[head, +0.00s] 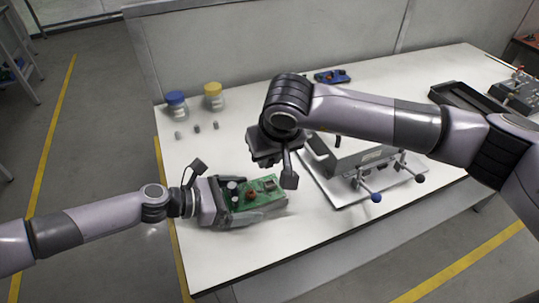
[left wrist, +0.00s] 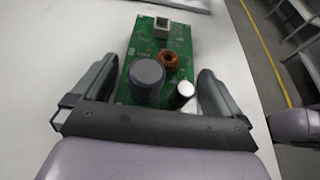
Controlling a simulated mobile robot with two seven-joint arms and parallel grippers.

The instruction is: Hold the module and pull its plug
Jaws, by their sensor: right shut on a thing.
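The module is a green circuit board (head: 256,193) with capacitors, a copper coil and a pale socket, lying near the left front of the white table. It also shows in the left wrist view (left wrist: 182,47), with no plug visible in its socket (left wrist: 161,27). My left gripper (head: 236,200) has its fingers on either side of the board's near end, with small gaps visible in the left wrist view (left wrist: 158,85). My right gripper (head: 265,160) points down above and behind the board. It is shut; what it holds, seemingly the plug, is hidden by the hand.
Blue-lidded (head: 176,105) and yellow-lidded (head: 213,97) jars stand at the back left. A dark tray (head: 465,98) lies far right. The front middle is clear.

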